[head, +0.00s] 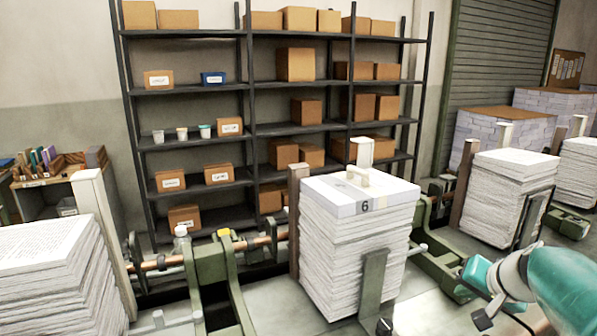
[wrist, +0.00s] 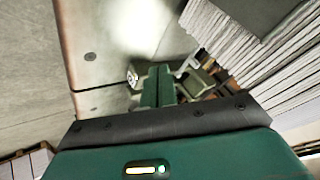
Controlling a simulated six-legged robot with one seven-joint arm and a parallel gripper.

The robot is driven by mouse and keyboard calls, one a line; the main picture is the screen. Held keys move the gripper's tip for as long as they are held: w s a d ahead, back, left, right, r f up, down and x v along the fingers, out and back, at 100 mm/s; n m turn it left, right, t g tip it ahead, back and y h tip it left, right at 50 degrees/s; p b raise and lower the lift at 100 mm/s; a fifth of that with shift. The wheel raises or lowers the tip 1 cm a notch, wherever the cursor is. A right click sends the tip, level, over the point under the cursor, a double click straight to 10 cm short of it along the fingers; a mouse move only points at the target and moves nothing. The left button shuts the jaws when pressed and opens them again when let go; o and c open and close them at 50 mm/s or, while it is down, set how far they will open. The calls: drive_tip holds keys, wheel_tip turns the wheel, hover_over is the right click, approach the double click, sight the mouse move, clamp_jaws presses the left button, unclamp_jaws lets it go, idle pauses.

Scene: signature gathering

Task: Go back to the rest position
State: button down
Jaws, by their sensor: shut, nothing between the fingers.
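My gripper (wrist: 157,72) shows in the wrist view as two green fingers side by side, shut with nothing between them. They point over a pale metal surface, beside the layered edges of a paper stack (wrist: 285,62). In the head view my teal and white arm reaches in at the lower right; I cannot make out the fingertips there.
Other paper stacks stand at the left (head: 50,275) and right (head: 505,200). Green clamps and a metal rod (head: 165,262) run between the stacks. A dark shelf rack (head: 190,88) with cardboard boxes stands behind. Wrapped pallets (head: 490,135) are at the back right.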

drive_tip(key=s+a+f+n+g, duration=0.1)
drive_tip(key=s+a+n, duration=0.2)
drive_tip(key=s+a, duration=0.4)
drive_tip(key=s+a+f+n+g, duration=0.1)
drive_tip(key=s+a+n, duration=0.3)
drive_tip(key=s+a, duration=0.4)
drive_tip(key=a, duration=0.5)
drive_tip(key=shift+a+g+h, duration=0.3)
